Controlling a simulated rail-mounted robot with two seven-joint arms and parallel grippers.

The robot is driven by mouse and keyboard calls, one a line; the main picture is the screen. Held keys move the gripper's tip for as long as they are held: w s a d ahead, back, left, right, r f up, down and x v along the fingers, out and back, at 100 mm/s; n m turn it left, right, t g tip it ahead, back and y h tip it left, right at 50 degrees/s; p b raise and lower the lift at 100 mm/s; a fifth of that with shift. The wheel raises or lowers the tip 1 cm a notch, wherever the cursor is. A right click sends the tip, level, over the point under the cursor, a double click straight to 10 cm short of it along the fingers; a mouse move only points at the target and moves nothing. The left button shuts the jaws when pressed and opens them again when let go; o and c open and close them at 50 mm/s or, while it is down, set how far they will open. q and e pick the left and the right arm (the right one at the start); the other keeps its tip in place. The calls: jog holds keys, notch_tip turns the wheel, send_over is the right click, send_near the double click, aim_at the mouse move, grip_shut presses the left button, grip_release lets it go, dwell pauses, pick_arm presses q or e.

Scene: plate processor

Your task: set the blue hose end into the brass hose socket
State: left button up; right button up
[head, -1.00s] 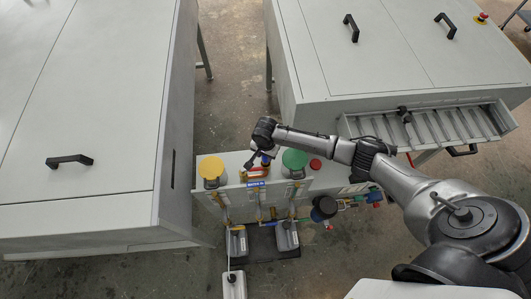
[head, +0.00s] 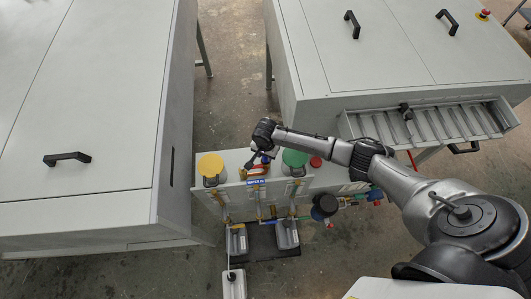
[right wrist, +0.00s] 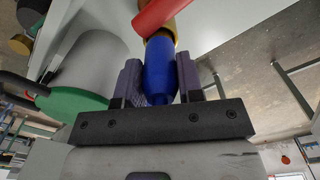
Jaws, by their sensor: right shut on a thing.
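My right gripper (head: 254,161) is over the bench between the yellow-lidded and green-lidded vessels. In the right wrist view my right gripper (right wrist: 160,85) is shut on the blue hose end (right wrist: 160,72), with one finger on each side of it. The far end of the blue hose end meets a brass piece (right wrist: 163,36), which looks like the brass hose socket and is partly covered by a red handle (right wrist: 155,14). I cannot tell how deep the blue end sits in the brass. My left gripper is not in view.
A yellow-lidded vessel (head: 210,164) and a green-lidded vessel (head: 295,158) stand on the bench close to the gripper. A red button (head: 316,162) is to the right. Large grey cabinets (head: 75,120) flank the bench, with an open ribbed tray (head: 440,125) at right.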

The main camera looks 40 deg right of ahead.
jog(key=o, duration=1.7)
notch_tip(320, 180, up, 3)
jog(key=p, duration=0.4)
notch_tip(320, 180, up, 3)
jog(key=p, duration=0.4)
dwell(0.3)
